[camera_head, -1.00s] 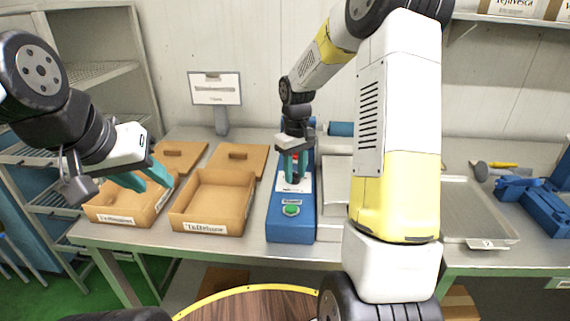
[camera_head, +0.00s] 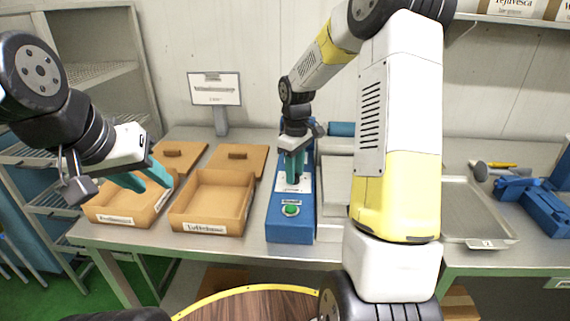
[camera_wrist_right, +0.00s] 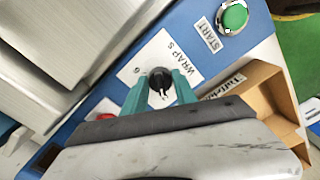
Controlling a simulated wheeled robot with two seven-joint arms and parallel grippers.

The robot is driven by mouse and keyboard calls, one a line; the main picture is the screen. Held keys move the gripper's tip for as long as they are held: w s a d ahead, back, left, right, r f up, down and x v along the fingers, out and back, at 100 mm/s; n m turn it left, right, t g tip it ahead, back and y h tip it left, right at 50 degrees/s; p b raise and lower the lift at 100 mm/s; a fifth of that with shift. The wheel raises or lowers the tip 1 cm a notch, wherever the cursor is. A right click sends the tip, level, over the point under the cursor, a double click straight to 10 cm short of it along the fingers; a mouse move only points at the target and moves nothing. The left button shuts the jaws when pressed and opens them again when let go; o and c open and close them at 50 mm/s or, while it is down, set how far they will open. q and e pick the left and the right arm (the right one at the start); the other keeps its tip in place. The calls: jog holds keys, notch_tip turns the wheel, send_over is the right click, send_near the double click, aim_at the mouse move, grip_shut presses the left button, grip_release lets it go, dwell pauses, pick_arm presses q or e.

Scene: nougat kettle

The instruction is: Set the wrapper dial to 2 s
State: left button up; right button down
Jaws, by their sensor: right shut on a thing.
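The blue wrapper machine (camera_head: 291,226) stands on the steel table in the head view. Its black dial (camera_wrist_right: 161,82) sits on a white plate marked "WRAP S" in the right wrist view. A "6" is legible on the plate; the other marks are hidden or too small to read. My right gripper (camera_wrist_right: 160,92) is down at the dial, its teal fingers on either side and shut on it. It also shows in the head view (camera_head: 294,180), where it hides the dial. My left gripper (camera_head: 150,182) is open and empty above the left cardboard box.
A green START button (camera_wrist_right: 233,17) is on the machine's near end. Two cardboard boxes, left (camera_head: 120,221) and right (camera_head: 207,228), stand left of the machine. A steel tray (camera_head: 487,241) and blue device (camera_head: 540,207) are at right. A sign (camera_head: 215,89) stands behind.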

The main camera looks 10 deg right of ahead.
jog(key=c, duration=1)
grip_release()
jog(key=shift+r, duration=3.9)
jog(key=shift+r, duration=0.1)
jog(key=s+a+r+m+t, duration=0.1)
jog(key=s+r+m+t, duration=0.1)
jog(key=s, duration=0.6)
jog(key=s+r+m+t+y, duration=0.1)
jog(key=s+r+m+t, duration=0.1)
jog(key=s, duration=0.6)
jog(key=s+a+r+m+t+y, duration=0.1)
jog(key=s+r+m+t, duration=0.1)
jog(key=s+r+m, duration=0.2)
jog(key=shift+s+a+r, duration=0.1)
jog(key=shift+s+r, duration=0.25)
jog(key=shift+s, duration=0.35)
jog(key=shift+s+a+r, duration=0.1)
jog(key=shift+s+r, duration=0.2)
jog(key=shift+s, duration=0.35)
jog(key=shift+s+a+r, duration=0.1)
jog(key=shift+s+r, duration=0.25)
jog(key=shift+s, duration=0.35)
